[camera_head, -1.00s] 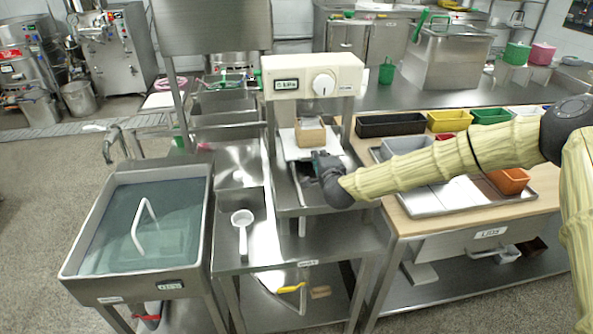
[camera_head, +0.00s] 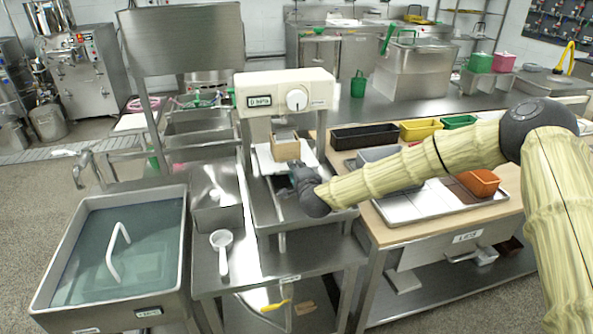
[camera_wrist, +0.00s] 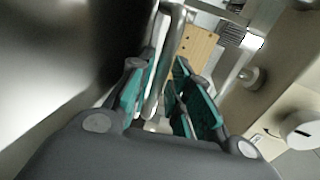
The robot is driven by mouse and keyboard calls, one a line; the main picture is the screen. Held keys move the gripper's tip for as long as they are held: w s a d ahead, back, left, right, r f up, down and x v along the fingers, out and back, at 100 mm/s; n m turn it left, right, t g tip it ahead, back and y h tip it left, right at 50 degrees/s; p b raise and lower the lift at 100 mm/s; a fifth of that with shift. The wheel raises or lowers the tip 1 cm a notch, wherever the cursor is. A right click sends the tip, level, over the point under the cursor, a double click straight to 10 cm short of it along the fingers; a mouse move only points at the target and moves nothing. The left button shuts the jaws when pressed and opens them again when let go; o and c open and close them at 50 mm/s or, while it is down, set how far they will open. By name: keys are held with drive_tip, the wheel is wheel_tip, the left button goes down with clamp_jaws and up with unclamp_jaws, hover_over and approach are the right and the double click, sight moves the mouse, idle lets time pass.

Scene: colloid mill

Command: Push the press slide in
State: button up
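The press slide is a pale plate (camera_head: 264,160) under the press head (camera_head: 285,92), with a small open wooden box (camera_head: 286,149) on it. A wooden part (camera_wrist: 200,44) also shows in the wrist view. My gripper (camera_head: 296,178) is low at the front right of the slide, above the steel tray. In the wrist view its teal-padded fingers (camera_wrist: 168,88) stand apart on both sides of a shiny metal bar (camera_wrist: 174,35), seemingly the slide's handle. Whether both pads press on the bar is unclear. My wrist hides the contact in the head view.
A water-filled sink (camera_head: 125,245) stands at left. A white ladle (camera_head: 222,250) lies on the steel counter left of the press. My forearm passes over this table.

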drive_tip(key=v, duration=1.1)
drive_tip(key=shift+s+d, duration=0.1)
drive_tip(key=shift+s, duration=0.25)
